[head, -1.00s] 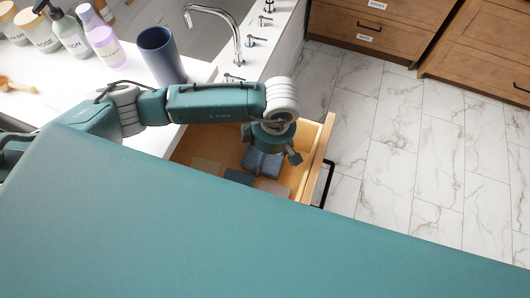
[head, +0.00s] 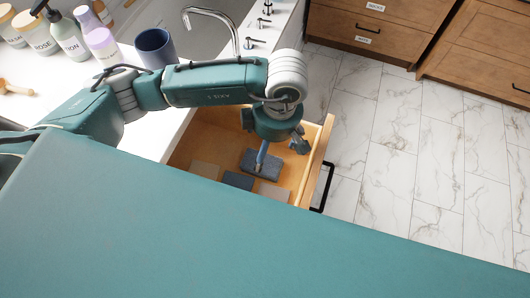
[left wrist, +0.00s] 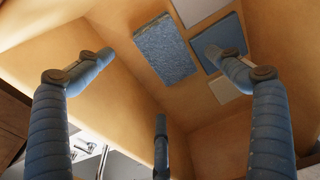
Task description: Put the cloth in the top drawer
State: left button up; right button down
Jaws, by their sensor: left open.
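The blue folded cloth (head: 262,163) lies flat on the floor of the open wooden top drawer (head: 316,160). In the left wrist view, the cloth (left wrist: 165,48) has a rough, speckled surface and lies beside a drawer wall, apart from the fingers. My left gripper (head: 280,152) is above the drawer, with its fingers spread and nothing between them. Its spread fingers also show in the left wrist view (left wrist: 150,62). One finger covers part of the cloth in the head view. My right gripper is not in view.
Flat tiles, one dark blue (head: 238,180) and others pale (head: 205,170), lie in the drawer. A blue cup (head: 155,46), several bottles and a faucet (head: 215,15) stand on the white counter. The marble floor (head: 400,150) on the right is clear.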

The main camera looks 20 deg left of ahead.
pick_arm(q)
jog(key=r, duration=0.5)
jog(key=shift+d, duration=0.3)
